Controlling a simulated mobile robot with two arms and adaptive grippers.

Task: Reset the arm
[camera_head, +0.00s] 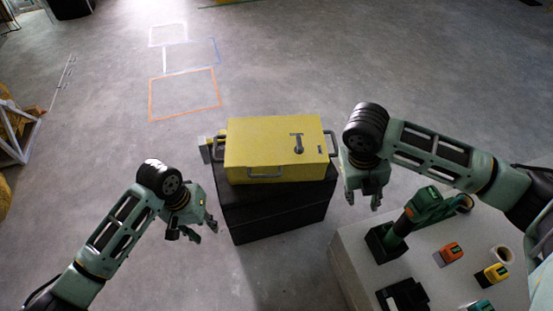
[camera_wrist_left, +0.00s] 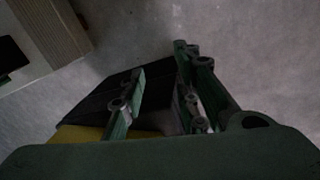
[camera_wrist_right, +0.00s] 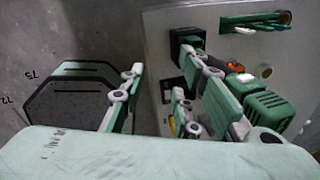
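My left gripper (camera_head: 204,231) hangs in the air at the left of the black box, its fingers spread and empty. Its open fingers also show in the left wrist view (camera_wrist_left: 158,75), with the black box beyond them. My right gripper (camera_head: 362,202) is at the right of the yellow case, above the gap between the black box and the white table. Its fingers are apart with nothing between them in the right wrist view (camera_wrist_right: 165,85). The yellow case (camera_head: 262,135) has grey side handles and a dark latch on top, and rests on the black box (camera_head: 280,212).
A white table (camera_head: 353,262) at the lower right bears a green power drill (camera_head: 425,208), an orange tool (camera_head: 451,252), a yellow tool (camera_head: 492,274) and a tape roll (camera_head: 502,254). Floor around the left gripper is clear. Coloured tape rectangles (camera_head: 184,76) mark the floor behind.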

